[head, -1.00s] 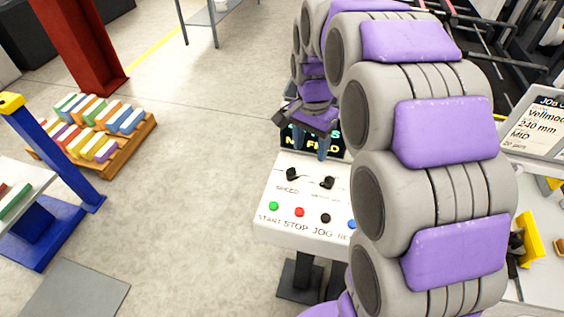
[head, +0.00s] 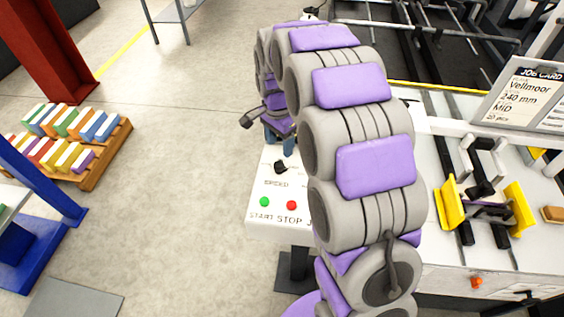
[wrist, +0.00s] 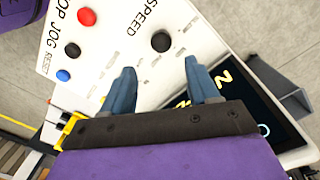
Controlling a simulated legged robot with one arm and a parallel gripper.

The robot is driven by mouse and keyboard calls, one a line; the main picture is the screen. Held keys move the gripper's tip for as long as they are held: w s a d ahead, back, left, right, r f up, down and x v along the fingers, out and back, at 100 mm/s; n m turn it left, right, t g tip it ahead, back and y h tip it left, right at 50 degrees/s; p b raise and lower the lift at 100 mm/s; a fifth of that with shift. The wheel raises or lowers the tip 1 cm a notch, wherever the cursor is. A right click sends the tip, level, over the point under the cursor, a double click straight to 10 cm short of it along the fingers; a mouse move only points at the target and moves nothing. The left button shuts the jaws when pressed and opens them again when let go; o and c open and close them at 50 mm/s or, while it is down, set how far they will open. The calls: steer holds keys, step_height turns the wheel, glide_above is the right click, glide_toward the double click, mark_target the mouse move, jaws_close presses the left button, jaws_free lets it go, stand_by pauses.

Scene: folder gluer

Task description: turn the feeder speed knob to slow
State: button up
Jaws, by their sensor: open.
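The black speed knob (head: 281,168) stands on the white control panel (head: 262,225), above the word SPEED. In the wrist view the same knob (wrist: 161,41) is round and dark, with its label beside it. My gripper (head: 278,140) is just behind the knob in the head view, its blue fingers pointing down toward the panel. In the wrist view my gripper (wrist: 160,78) is open and empty. The knob lies just beyond the gap between the fingertips, apart from both. The knob's pointer and setting cannot be read. My arm hides the right part of the panel in the head view.
Green start (head: 265,202) and red stop (head: 291,205) buttons sit below the knob. A black jog button (wrist: 72,49) and blue reset button (wrist: 63,75) show in the wrist view. A dark display (wrist: 250,105) is close to the gripper. Open floor lies left of the panel.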

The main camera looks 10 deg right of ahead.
mark_target(279, 164)
steer(key=f, duration=0.1)
steer(key=a+f, duration=0.1)
steer(key=f, duration=0.1)
steer(key=a+f, duration=0.1)
steer(key=f, duration=0.1)
steer(key=shift+s+a+f+b, duration=0.1)
steer(key=shift+a+f+b, duration=0.1)
steer(key=shift+b, duration=0.2)
steer(key=shift+s+d+f, duration=0.1)
steer(key=shift+d+f, duration=0.9)
steer(key=shift+f, duration=0.2)
steer(key=shift+d+f, duration=0.15)
steer(key=shift+d, duration=0.25)
steer(key=shift+a, duration=0.85)
steer(key=shift+c, duration=0.4)
steer(key=shift+a, duration=0.3)
steer(key=c, duration=0.3)
steer(key=shift+d, duration=0.75)
steer(key=c, duration=0.5)
steer(key=shift+a, duration=0.1)
steer(key=shift+c, duration=0.8)
